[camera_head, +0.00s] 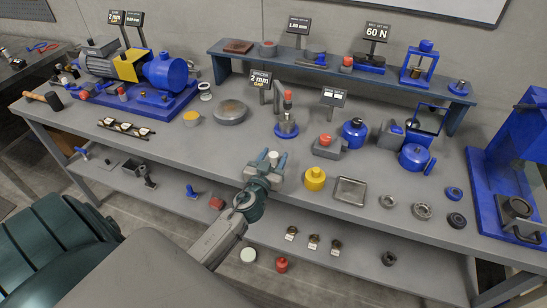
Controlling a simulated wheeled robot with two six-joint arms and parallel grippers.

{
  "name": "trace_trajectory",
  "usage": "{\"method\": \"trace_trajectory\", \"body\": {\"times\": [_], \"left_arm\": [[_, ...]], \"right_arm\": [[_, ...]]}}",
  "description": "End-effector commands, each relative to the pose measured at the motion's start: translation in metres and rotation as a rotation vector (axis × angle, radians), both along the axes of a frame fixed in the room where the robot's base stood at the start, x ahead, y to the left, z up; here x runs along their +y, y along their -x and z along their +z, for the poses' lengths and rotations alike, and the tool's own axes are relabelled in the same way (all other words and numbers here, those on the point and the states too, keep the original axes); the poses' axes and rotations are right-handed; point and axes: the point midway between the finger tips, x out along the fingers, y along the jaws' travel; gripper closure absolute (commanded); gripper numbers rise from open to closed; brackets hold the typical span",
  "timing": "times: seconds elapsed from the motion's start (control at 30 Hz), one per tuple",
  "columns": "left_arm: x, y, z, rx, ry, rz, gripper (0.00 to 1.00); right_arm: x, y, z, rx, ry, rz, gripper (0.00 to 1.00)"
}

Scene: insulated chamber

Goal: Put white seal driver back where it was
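My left gripper (270,164) is over the front edge of the grey workbench (222,146), near its middle. A small white cylindrical piece (273,156) stands up between its fingers; it looks like the white seal driver, held by the gripper. Its lower part is hidden by the fingers. I cannot tell whether its bottom touches the bench. My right gripper is not in view.
A yellow cylinder (315,179) and a metal tray (350,191) are right of the gripper. A blue-based metal part (286,126) stands behind it. A raised blue shelf (340,70) runs along the back. A white disc (248,255) and a red-topped piece (281,265) sit lower down.

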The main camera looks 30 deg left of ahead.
Motion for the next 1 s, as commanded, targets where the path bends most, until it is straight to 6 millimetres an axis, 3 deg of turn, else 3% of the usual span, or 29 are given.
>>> {"method": "trace_trajectory", "body": {"times": [0.33, 0.8, 1.0], "left_arm": [[0.0, 0.002, 0.003, 0.001, 0.0, 0.0, 0.52], [-0.022, 0.092, -0.002, 0.001, 0.0, -0.001, 0.52], [-0.027, 0.113, 0.0, 0.0, 0.0, 0.0, 0.52]], "right_arm": [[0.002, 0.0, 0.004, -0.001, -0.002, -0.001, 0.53], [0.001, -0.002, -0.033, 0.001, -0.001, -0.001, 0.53], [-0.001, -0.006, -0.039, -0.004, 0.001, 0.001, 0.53]]}}
